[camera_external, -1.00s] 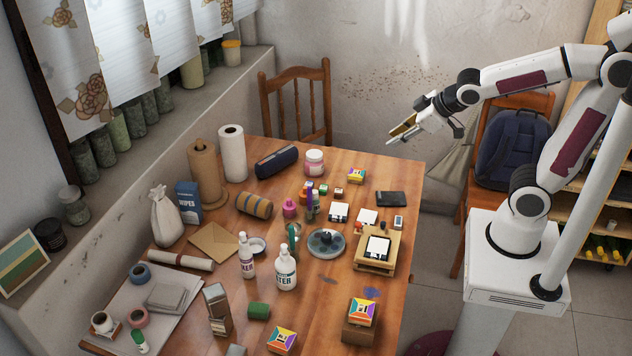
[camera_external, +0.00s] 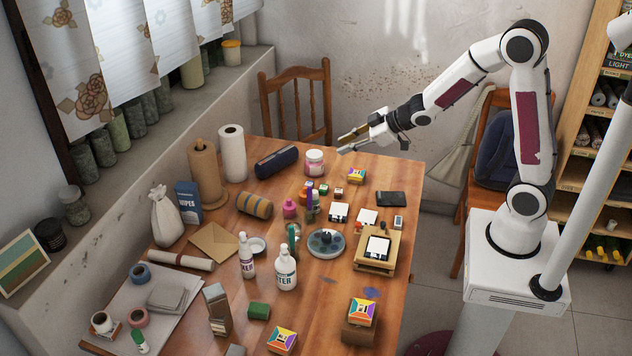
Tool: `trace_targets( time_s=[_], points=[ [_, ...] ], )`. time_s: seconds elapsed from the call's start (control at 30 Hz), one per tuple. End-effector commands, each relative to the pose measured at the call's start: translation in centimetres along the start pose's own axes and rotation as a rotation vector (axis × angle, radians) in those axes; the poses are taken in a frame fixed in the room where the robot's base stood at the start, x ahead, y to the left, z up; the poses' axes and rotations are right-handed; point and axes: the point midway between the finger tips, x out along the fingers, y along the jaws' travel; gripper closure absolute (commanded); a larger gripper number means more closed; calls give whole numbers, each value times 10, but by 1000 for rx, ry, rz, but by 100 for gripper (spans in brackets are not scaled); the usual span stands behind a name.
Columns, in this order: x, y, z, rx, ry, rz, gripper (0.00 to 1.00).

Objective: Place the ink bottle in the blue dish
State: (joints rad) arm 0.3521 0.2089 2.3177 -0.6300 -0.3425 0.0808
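My gripper (camera_external: 341,145) is above the table's far edge, behind and right of the bottles, tilted down to the left. Its fingers look apart, with nothing visible between them.
A pink-labelled jar (camera_external: 315,163) stands just below my gripper in the picture. The table's (camera_external: 400,172) far right corner is clear.

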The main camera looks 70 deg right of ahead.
Motion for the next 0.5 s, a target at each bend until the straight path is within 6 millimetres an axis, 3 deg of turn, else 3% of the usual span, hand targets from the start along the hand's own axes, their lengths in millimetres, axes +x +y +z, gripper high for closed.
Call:
trace_targets(
  time_s=[0.2, 0.5],
  points=[
    [35, -5, 14, -7, 55, -61, 77],
    [72, -19, 36, 4, 145, -162, 77]
  ],
)
